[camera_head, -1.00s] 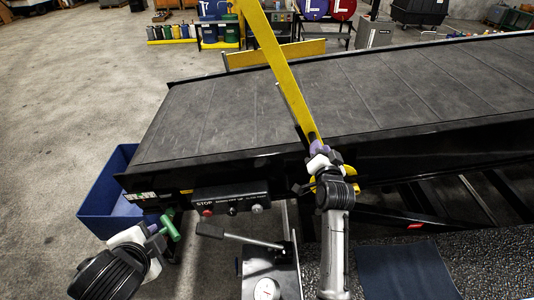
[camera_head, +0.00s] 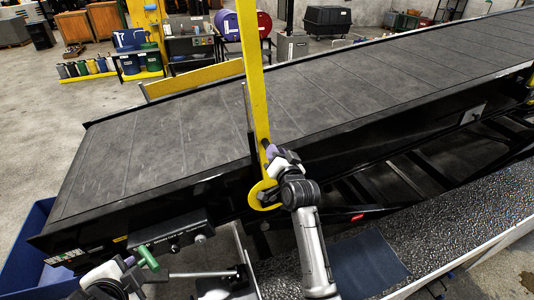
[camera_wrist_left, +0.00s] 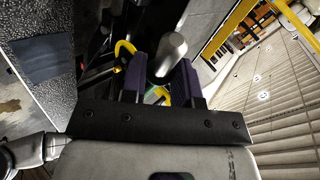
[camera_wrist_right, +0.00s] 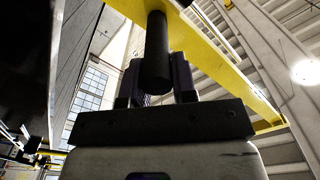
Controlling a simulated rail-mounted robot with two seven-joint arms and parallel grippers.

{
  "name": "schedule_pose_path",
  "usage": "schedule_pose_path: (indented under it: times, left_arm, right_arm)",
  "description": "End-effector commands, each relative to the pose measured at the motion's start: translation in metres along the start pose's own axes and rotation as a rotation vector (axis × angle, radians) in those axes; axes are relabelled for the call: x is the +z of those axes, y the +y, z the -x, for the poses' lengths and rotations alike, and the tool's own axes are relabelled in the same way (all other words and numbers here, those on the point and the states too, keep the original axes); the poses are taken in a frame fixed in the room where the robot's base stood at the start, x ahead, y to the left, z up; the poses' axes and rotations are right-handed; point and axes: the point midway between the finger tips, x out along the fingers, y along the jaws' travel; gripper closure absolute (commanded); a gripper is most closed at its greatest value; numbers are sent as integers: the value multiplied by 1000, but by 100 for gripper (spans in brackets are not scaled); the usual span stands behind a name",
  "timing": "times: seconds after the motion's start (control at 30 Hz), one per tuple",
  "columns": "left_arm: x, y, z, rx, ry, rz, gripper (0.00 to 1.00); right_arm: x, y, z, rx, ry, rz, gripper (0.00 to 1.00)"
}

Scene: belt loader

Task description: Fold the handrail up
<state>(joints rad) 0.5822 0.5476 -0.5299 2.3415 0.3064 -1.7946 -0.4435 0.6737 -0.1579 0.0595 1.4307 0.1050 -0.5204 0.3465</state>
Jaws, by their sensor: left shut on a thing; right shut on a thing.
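The yellow handrail (camera_head: 255,80) rises almost upright from a round yellow pivot plate (camera_head: 262,196) on the near side of the belt. A dark grip post (camera_wrist_right: 157,50) sticks out from the yellow bar in the right wrist view. My right gripper (camera_head: 270,152) is shut on this post, low on the rail. My left gripper (camera_head: 135,262) is at the lower left, shut on a green handle (camera_head: 149,258) below the belt's edge. In the left wrist view, a grey rounded part (camera_wrist_left: 170,52) shows between the fingers, and most of the green handle is hidden.
The belt (camera_head: 200,130) slopes up to the right behind the rail. A control box (camera_head: 170,235) and a lever (camera_head: 205,274) are near my left gripper. A blue bin (camera_head: 25,240) stands at the left. A second yellow rail (camera_head: 195,78) lies low along the far side.

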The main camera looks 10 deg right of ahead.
Motion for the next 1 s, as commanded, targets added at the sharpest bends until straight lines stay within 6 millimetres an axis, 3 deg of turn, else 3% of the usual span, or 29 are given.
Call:
schedule_pose_path:
  times: [0.03,0.1,0.13,0.4,0.77,1.0]
  left_arm:
    - [0,1,-1,-1,1,0,98]
    - [0,1,-1,-1,1,0,98]
    - [0,1,-1,-1,1,0,98]
    - [0,0,0,-1,1,0,98]
    - [1,2,-2,-1,1,0,98]
    - [4,10,-9,-1,1,0,98]
  right_arm:
    - [18,8,0,16,-38,-3,100]
    - [18,8,0,16,-38,-3,100]
    - [18,8,0,16,-38,-3,73]
    - [13,6,-1,13,-29,-2,49]
    - [12,6,6,11,-23,-2,49]
    - [12,6,39,10,-22,-3,49]
